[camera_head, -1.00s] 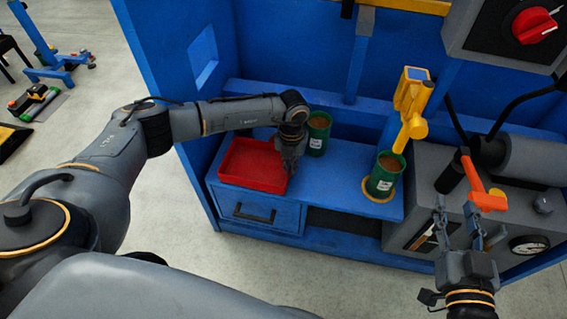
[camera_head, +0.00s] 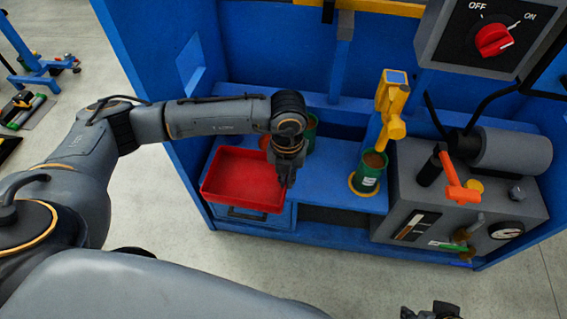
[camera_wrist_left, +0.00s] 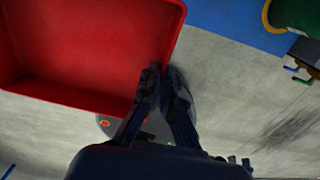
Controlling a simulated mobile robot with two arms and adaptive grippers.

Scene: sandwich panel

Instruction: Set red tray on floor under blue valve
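The red tray (camera_head: 243,207) is held by my left gripper (camera_head: 284,178), level or nearly so, in front of the bench's left drawer. In the left wrist view the tray (camera_wrist_left: 85,45) fills the upper left, with floor visible below it. The left fingers (camera_wrist_left: 165,78) are close together on the tray's right wall. A small blue valve handle (camera_head: 467,257) shows low on the grey machine's front, beneath a green handle (camera_head: 452,247).
The blue bench (camera_head: 322,190) carries green cans, one (camera_head: 370,172) under a yellow dispenser (camera_head: 391,105). The grey machine (camera_head: 415,190) has an orange handle (camera_head: 460,184) and a gauge (camera_head: 507,230). The grey floor (camera_head: 350,270) in front is clear.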

